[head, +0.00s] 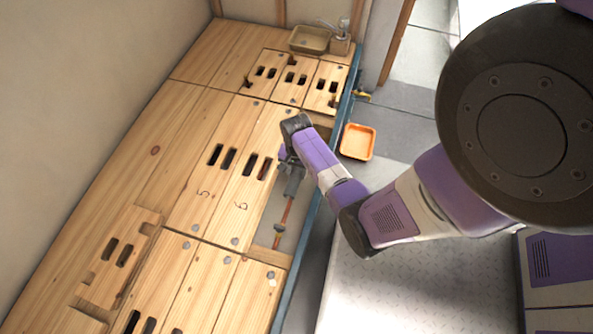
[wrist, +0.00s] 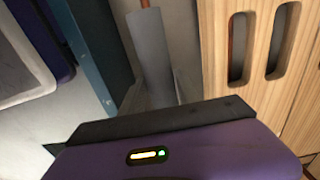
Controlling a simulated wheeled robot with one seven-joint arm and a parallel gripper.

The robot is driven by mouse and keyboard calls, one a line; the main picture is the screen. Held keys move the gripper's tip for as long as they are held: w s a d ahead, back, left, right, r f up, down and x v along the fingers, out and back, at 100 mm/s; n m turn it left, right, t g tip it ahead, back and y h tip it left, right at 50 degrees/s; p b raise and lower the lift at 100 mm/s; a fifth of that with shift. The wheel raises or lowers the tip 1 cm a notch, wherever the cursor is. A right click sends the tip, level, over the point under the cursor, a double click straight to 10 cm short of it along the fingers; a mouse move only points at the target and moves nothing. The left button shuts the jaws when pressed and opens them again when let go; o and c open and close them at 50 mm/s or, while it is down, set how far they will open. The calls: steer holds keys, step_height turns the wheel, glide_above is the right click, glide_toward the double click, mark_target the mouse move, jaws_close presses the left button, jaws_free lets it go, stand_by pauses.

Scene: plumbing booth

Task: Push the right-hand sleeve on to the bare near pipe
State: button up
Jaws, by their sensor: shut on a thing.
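A grey sleeve (head: 293,184) sits around a copper pipe (head: 285,214) in the open floor bay in the head view. In the wrist view the sleeve (wrist: 151,55) runs up the picture, with a short piece of copper pipe (wrist: 145,4) showing beyond it. My gripper (head: 288,163) is over the bay at the sleeve's far end and is shut on the sleeve. A second sleeve cannot be made out.
Wooden floor panels with slots (head: 232,158) border the bay on the left. A blue beam (head: 312,208) runs along its right edge, with an orange crate (head: 358,142) beyond. A fitting (head: 278,232) sits at the pipe's near end. A basin (head: 310,40) stands at the back.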

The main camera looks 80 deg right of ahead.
mark_target(296, 177)
steer(key=shift+f+b, duration=2.15)
steer(key=shift+f, duration=0.05)
steer(key=shift+r+p, duration=0.25)
steer(key=shift+p, duration=0.05)
steer(key=shift+p, duration=0.5)
steer(key=shift+f, duration=0.3)
steer(key=shift+f+b, duration=0.35)
steer(key=shift+b, duration=0.05)
steer(key=shift+f, duration=0.35)
steer(key=shift+f+b, duration=0.35)
steer(key=shift+b, duration=0.05)
steer(key=shift+f, duration=0.5)
